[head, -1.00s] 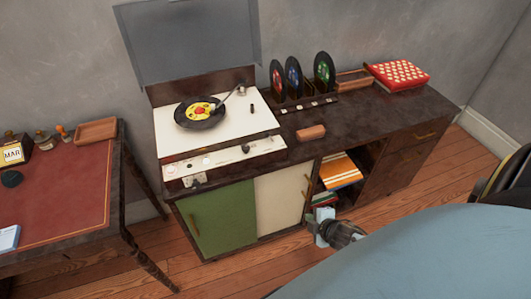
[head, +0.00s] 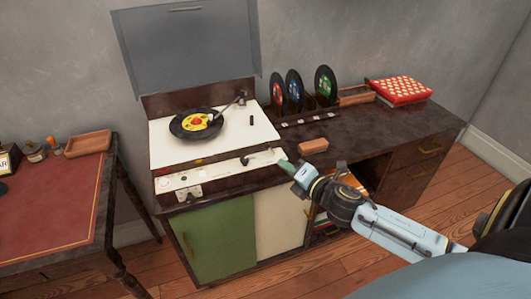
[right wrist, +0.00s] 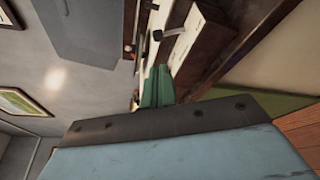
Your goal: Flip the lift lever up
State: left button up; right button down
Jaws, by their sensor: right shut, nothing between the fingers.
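The record player (head: 214,145) has a white deck with a black record (head: 184,127) and a tonearm (head: 232,104). A small dark upright lever (head: 251,120) stands on the deck right of the tonearm, and a dark control (head: 245,160) sits on the front panel. I cannot tell for sure which is the lift lever. My right gripper (head: 281,163) has green fingers and is shut and empty, close to the right end of the front panel. Its fingers (right wrist: 156,87) also show in the right wrist view, pressed together beside the player. Contact cannot be told. My left gripper is not in view.
The raised lid (head: 190,45) stands behind the deck. A brown block (head: 313,145) lies right of the gripper. Several records (head: 293,88) stand in a rack at the back, and a red patterned box (head: 401,90) lies at right. A red-topped desk (head: 50,205) is at left.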

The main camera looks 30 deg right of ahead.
aim_at(270, 148)
jog(key=w, duration=0.2)
jog(key=w+f, duration=0.1)
jog(key=w, duration=0.2)
jog(key=w+b, duration=0.1)
jog(key=w, duration=0.2)
jog(key=shift+w+a+f, duration=0.15)
jog(key=shift+a, duration=0.05)
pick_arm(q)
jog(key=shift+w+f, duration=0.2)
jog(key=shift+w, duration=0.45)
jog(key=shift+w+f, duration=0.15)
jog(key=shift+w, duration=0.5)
pick_arm(e)
jog(key=shift+w+f, duration=0.1)
jog(key=shift+w, duration=0.5)
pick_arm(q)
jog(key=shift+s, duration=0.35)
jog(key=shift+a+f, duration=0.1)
